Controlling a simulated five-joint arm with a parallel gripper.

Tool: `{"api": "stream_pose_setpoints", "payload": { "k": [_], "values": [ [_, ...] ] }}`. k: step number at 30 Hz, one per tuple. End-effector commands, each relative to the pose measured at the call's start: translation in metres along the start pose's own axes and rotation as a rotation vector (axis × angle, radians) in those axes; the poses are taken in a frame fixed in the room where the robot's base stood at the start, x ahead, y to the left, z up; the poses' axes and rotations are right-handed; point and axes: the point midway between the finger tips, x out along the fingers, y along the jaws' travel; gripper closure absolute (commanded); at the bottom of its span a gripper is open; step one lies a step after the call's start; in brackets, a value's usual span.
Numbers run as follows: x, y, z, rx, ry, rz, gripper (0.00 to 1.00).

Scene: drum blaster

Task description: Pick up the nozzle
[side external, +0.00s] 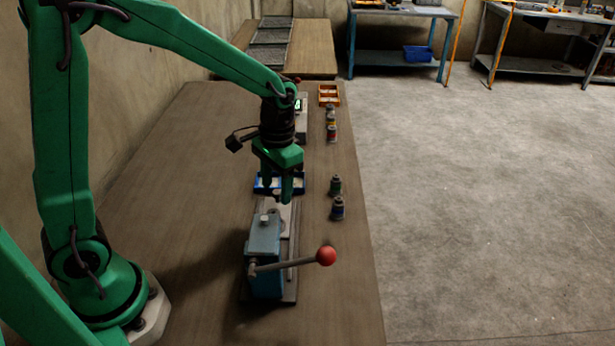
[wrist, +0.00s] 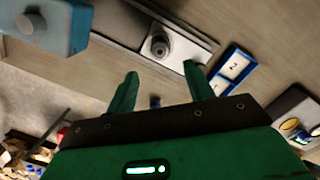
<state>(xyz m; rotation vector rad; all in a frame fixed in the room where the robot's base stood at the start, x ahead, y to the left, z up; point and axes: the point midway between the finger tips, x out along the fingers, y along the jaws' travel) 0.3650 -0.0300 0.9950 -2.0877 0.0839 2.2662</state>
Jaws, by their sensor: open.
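My gripper (side external: 277,195) is open above the workbench, just behind the blue lever machine (side external: 264,240) and beside the blue tray (side external: 262,186). In the wrist view its two green fingers (wrist: 161,70) stand apart with nothing held between them. A round grey fitting (wrist: 158,43), which may be the nozzle, sits on a pale plate beyond the fingertips. I cannot tell its exact height or identity. The blue machine (wrist: 62,24) is at upper left in the wrist view, and the tray (wrist: 233,68), with numbered compartments, is at right.
The machine's lever ends in a red ball (side external: 326,256) reaching right. More bottles (side external: 331,125) and an orange tray (side external: 328,94) are farther back. The bench left of the gripper is clear.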

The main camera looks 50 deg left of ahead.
Motion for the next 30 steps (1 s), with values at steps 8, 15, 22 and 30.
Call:
{"api": "stream_pose_setpoints", "payload": {
  "k": [8,15,22,30],
  "values": [
    [0.02,0.0,0.001,0.0,-0.003,0.0,0.48],
    [0.026,0.0,0.001,0.0,0.0,0.0,0.48],
    [0.038,-0.001,0.004,0.0,-0.003,0.0,0.48],
    [0.068,-0.001,0.007,0.0,-0.003,0.0,0.48]
  ]
}}
